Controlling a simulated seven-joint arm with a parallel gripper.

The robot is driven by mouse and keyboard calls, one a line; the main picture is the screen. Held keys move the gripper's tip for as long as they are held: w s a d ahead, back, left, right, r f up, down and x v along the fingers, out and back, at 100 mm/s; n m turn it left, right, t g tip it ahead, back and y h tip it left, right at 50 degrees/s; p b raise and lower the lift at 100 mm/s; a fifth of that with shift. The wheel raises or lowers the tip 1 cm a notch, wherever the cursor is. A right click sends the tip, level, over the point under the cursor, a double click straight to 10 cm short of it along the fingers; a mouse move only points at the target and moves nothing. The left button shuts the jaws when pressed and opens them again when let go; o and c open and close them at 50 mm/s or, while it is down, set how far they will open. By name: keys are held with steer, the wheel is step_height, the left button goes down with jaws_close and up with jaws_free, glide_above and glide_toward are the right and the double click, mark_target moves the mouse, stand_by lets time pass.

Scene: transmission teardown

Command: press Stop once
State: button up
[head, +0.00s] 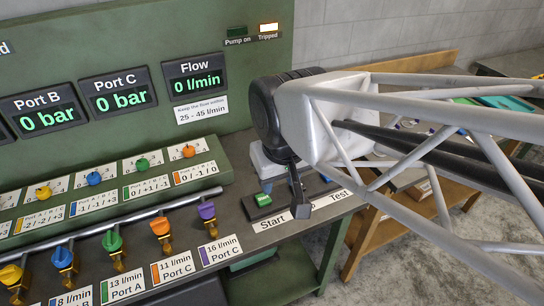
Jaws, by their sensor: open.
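My gripper (284,194) hangs over the control strip at the right end of the bench, its jaws open and empty. One dark fingertip comes down in front of the label strip (330,199), between the words Start and Test. The Stop word and the Stop button are hidden behind my gripper. A green button (263,199) on a dark base, by the Start word, shows just left of the fingertip. Whether the fingertip touches anything I cannot tell.
The green panel (262,75) behind shows Port B and Port C (119,93) at 0 bar and Flow (194,77) at 0 l/min. The Tripped lamp (269,27) is lit; the Pump on lamp (236,32) is dark. Several coloured levers (160,229) stand at the left.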

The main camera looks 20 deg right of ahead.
jaws_close()
stand_by(1.5)
